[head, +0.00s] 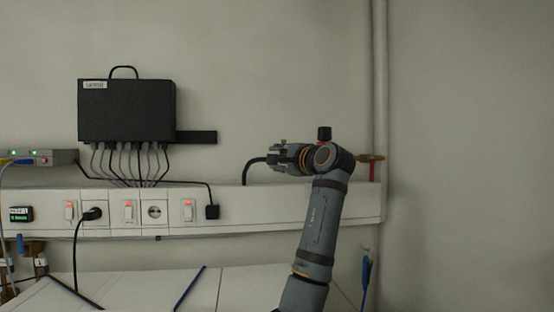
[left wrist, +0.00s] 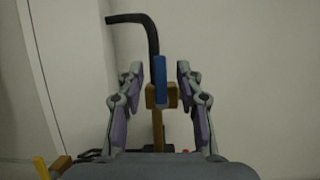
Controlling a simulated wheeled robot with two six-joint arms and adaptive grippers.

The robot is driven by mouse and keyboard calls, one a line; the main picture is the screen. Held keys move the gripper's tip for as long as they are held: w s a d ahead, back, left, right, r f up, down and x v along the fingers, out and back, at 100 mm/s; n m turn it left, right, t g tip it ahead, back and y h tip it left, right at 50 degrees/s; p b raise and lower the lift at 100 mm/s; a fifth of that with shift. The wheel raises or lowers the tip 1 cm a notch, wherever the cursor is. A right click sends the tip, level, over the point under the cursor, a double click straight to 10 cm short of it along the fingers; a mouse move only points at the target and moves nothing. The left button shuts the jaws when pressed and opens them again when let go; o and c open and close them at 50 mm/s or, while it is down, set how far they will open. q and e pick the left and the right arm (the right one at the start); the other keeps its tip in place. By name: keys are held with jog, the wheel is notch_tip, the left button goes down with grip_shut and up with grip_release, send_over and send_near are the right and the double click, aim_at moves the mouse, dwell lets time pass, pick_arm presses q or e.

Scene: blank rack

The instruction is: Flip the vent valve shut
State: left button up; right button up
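In the left wrist view a blue lever (left wrist: 160,78) sits on a brass valve body (left wrist: 157,96). The lever lies in line with the brass line below it. A black bent tube (left wrist: 147,30) leads on from the valve; in the head view this tube (head: 255,163) curves down to the white trunking. My left gripper (left wrist: 158,86) has its fingers on both sides of the lever, with gaps visible on each side. In the head view my left gripper (head: 281,158) points left and hides the valve. My right gripper is not in view.
A black knob with a red band (head: 324,134) and a brass end on a red support (head: 372,163) are beside my left wrist. White trunking (head: 260,205) with switches runs below. A black box (head: 127,110) with cables hangs at left. The wall above is clear.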

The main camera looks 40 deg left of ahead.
pick_arm(q)
jog(key=v, duration=1.2)
jog(key=shift+d, duration=0.1)
